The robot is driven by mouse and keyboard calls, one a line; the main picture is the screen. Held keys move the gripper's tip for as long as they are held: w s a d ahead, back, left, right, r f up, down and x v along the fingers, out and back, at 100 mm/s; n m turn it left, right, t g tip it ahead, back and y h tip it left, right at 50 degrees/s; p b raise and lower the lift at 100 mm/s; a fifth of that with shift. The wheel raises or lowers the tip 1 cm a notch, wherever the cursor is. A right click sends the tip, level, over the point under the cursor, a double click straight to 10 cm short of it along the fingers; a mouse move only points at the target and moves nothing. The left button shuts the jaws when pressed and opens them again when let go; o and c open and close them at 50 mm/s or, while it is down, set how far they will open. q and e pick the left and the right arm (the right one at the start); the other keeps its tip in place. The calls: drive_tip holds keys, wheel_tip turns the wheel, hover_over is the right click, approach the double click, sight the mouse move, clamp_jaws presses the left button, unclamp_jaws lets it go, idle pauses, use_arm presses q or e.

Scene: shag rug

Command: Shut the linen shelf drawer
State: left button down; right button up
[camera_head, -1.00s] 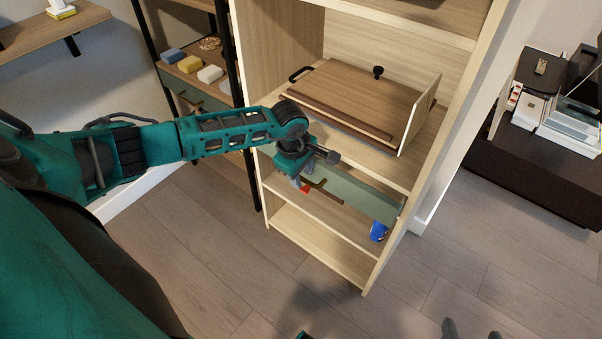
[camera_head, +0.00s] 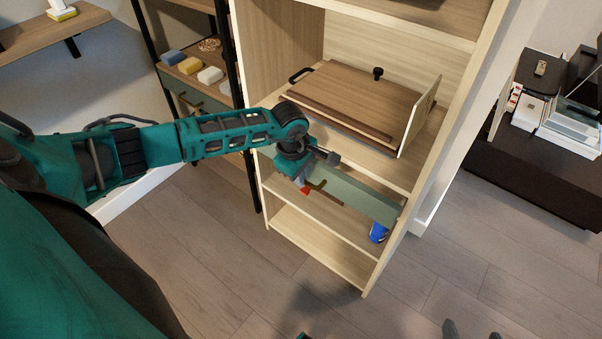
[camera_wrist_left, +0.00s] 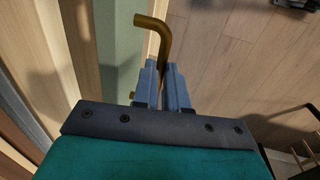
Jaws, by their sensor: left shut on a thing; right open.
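The linen shelf (camera_head: 322,244) is a tall pale wood unit at the centre of the head view. Its drawer has a grey-green front (camera_head: 362,198) below the middle shelf board; it looks near flush, but any remaining gap is hard to tell. A bent brass handle (camera_head: 328,193) is on the front, and it also shows in the left wrist view (camera_wrist_left: 152,32). My left gripper (camera_head: 303,186) is at the front's left part, its fingers (camera_wrist_left: 160,80) shut on the handle. The wrist hides the drawer's left end. My right gripper (camera_head: 472,333) shows only dark, spread fingertips at the bottom edge, empty.
A wooden box with a black knob (camera_head: 365,95) sits on the shelf above the drawer. A blue item (camera_head: 378,232) and a red item (camera_head: 304,191) show below the drawer front. A black-framed rack (camera_head: 248,150) stands close on the left. The floor in front is clear.

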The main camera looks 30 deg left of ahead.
sight(311, 181)
use_arm(q)
drive_tip(key=w+b, duration=0.3)
drive_tip(key=w, duration=0.1)
drive_tip(key=shift+d+f+b, duration=0.1)
drive_tip(key=shift+d+b, duration=0.05)
drive_tip(key=shift+b, duration=0.15)
drive_tip(key=shift+w+r, duration=0.15)
drive_tip(key=shift+r, duration=0.05)
drive_tip(key=c, duration=1.2)
unclamp_jaws()
drive_tip(key=shift+o, duration=0.2)
wheel_tip(311, 181, up, 13)
drive_tip(key=s+p, duration=0.2)
drive_tip(key=p, duration=0.1)
drive_tip(key=shift+s+f, duration=0.2)
drive_tip(key=shift+s, duration=0.05)
